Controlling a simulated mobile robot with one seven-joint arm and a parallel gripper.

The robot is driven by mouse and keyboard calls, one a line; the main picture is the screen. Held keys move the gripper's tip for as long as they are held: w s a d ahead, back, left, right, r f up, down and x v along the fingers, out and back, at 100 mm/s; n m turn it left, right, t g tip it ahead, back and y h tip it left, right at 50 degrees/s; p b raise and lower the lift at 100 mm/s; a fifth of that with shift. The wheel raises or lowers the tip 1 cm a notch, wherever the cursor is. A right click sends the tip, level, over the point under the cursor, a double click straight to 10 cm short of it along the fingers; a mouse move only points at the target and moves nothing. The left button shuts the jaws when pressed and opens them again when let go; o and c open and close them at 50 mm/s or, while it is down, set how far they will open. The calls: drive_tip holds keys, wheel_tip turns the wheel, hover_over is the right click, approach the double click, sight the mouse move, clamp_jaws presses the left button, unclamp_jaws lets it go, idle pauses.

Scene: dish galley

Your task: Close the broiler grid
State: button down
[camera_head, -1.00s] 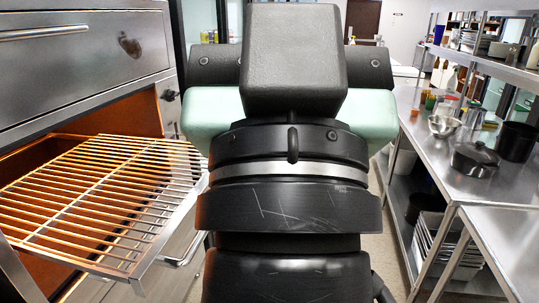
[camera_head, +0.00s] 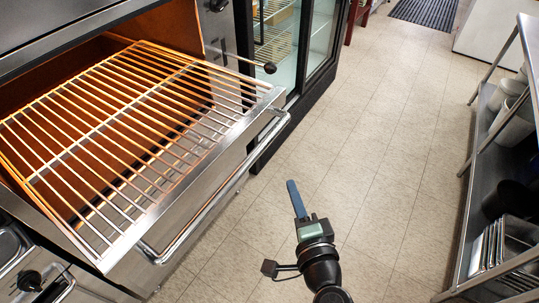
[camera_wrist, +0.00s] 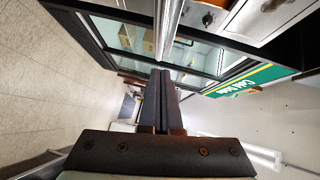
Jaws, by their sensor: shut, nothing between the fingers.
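The broiler grid (camera_head: 118,142) is a wire rack with a metal front edge, pulled out of the broiler opening at the left of the head view. A bar handle (camera_head: 215,190) runs along its front. My gripper (camera_head: 292,188) is shut and empty, in front of the handle and to its right, over the floor, apart from the grid. In the wrist view my gripper (camera_wrist: 161,75) shows its two dark fingers together. A shiny bar (camera_wrist: 168,25) shows just beyond the fingertips; I cannot tell whether it is the grid's handle.
A lever with a black knob (camera_head: 269,68) sticks out above the grid's right end. A glass-door cabinet (camera_head: 285,45) stands beyond it. A steel shelf unit (camera_head: 493,110) stands at the right. The tiled floor (camera_head: 390,150) between is clear.

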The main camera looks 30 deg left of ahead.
sight(264, 149)
drive_tip(key=shift+w+a+f+p, duration=0.35)
drive_tip(key=shift+w+a, duration=0.7)
drive_tip(key=shift+a, duration=0.5)
drive_tip(key=shift+w+a+f+p, duration=0.25)
drive_tip(key=shift+w+a+p, duration=0.15)
drive_tip(key=shift+w+a, duration=0.95)
drive_tip(key=shift+w+a+f+p, duration=0.35)
drive_tip(key=shift+w+a, duration=0.45)
drive_tip(key=shift+a, duration=0.95)
